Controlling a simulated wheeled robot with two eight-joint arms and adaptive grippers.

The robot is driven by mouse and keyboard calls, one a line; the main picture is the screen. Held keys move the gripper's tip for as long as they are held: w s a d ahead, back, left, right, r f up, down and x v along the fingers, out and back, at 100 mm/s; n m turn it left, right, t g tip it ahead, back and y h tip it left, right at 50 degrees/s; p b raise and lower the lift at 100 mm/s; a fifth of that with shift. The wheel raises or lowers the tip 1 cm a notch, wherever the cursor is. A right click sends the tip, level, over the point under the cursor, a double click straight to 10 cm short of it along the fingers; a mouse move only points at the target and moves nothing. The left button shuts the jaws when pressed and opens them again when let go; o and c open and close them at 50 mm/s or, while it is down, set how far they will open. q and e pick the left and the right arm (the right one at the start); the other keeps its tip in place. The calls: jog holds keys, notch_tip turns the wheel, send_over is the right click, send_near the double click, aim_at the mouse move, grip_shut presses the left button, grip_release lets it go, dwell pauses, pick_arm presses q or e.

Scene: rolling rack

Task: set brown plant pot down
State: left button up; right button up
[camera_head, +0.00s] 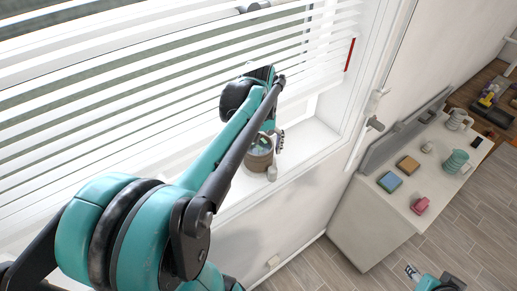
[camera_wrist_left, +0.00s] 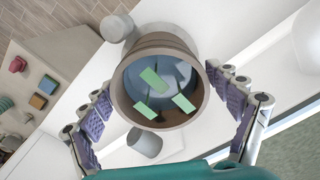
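The brown plant pot (camera_head: 259,157) is at the white windowsill (camera_head: 308,143), below the blinds. In the left wrist view the pot (camera_wrist_left: 165,42) is seen from above, with blue-grey contents and pale green pieces inside. In the head view my left gripper (camera_head: 262,135) partly hides the pot. I cannot tell whether the pot's base touches the sill. Part of my right gripper (camera_head: 413,272) shows at the bottom right; its finger opening is unclear.
A small pale vase (camera_head: 272,173) stands beside the pot. A white cabinet (camera_head: 365,225) holding books, mugs and a pink item stands to the right. The window frame bounds the sill.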

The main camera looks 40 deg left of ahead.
pick_arm(q)
jog(key=shift+r, duration=0.5)
notch_tip(320, 180, up, 7)
jog(key=shift+f, duration=0.1)
dwell(0.5)
